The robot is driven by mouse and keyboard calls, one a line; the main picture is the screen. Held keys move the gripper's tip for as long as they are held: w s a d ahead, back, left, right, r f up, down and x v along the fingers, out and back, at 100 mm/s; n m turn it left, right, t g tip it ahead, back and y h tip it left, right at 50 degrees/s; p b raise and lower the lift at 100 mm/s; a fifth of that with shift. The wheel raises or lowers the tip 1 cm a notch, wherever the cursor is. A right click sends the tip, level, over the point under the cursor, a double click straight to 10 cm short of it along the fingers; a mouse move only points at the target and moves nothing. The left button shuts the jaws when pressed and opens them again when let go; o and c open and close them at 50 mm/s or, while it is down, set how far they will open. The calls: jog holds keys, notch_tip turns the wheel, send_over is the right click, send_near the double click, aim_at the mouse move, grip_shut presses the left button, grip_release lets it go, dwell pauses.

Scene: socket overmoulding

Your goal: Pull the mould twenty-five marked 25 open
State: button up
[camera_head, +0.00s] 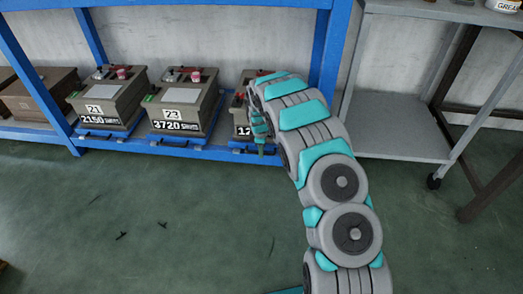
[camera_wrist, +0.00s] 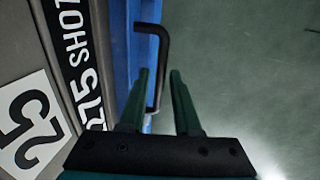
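The mould marked 25 (camera_wrist: 88,20) fills the left of the wrist view, with a white 25 label (camera_wrist: 32,120) and a black SHOTS strip beside it. In the head view the mould (camera_head: 241,117) sits on the low blue rack, mostly hidden behind my arm. A black bar handle (camera_wrist: 163,62) stands out from the blue edge (camera_wrist: 119,50) in front of it. My gripper (camera_wrist: 160,72) is open, its two dark green fingers apart with the handle between them, closer to the left finger. I cannot tell whether they touch. In the head view my gripper (camera_head: 262,142) is low at the rack front.
A grey wheeled trolley (camera_head: 400,135) stands to the right. The green floor in front is mostly clear.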

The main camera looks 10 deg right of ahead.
grip_shut()
dwell(1.1)
